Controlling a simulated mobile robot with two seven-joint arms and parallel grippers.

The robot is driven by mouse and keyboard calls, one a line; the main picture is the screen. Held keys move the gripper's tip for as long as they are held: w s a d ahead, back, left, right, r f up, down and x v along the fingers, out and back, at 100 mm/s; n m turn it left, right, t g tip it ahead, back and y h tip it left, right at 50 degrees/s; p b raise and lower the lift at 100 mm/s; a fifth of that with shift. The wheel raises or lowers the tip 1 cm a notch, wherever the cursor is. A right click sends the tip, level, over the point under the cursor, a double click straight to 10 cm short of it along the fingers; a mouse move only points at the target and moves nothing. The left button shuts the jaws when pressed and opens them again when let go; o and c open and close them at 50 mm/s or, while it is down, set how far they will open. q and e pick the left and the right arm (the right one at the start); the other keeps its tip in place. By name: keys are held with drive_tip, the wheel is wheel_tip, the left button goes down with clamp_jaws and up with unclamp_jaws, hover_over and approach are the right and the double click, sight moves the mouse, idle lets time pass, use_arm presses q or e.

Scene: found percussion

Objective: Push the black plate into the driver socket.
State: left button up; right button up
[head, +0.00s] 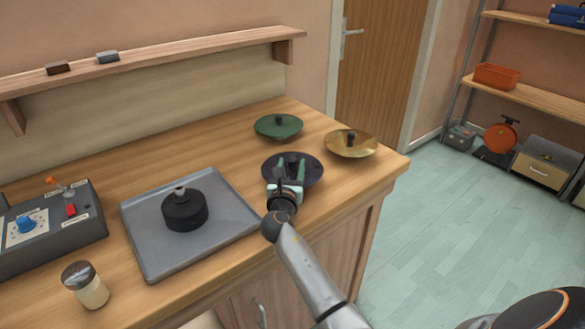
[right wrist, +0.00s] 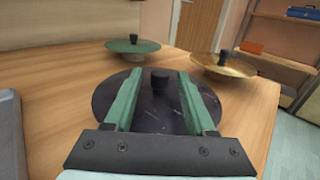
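The black plate (head: 309,172) is a dark, speckled disc with a black knob, lying on the wooden counter near its front edge. My right gripper (head: 292,172) reaches over it from the front. In the right wrist view, the green fingers (right wrist: 155,84) are spread either side of the plate's knob (right wrist: 160,80), with gaps on both sides; whether they are level with the knob is unclear. The plate (right wrist: 109,98) shows around the fingers. The driver (head: 185,211), a black cylinder with a light tip on top, stands on a grey tray. My left gripper is not in view.
A green plate (head: 278,126) and a brass plate (head: 350,145), both with black knobs, lie close behind the black plate. The grey tray (head: 152,255) is to its left. A jar (head: 84,287) and a control box (head: 50,234) stand further left.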

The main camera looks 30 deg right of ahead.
clamp_jaws()
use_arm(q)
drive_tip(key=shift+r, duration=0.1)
use_arm(e)
drive_tip(key=shift+r, duration=0.15)
idle(0.5)
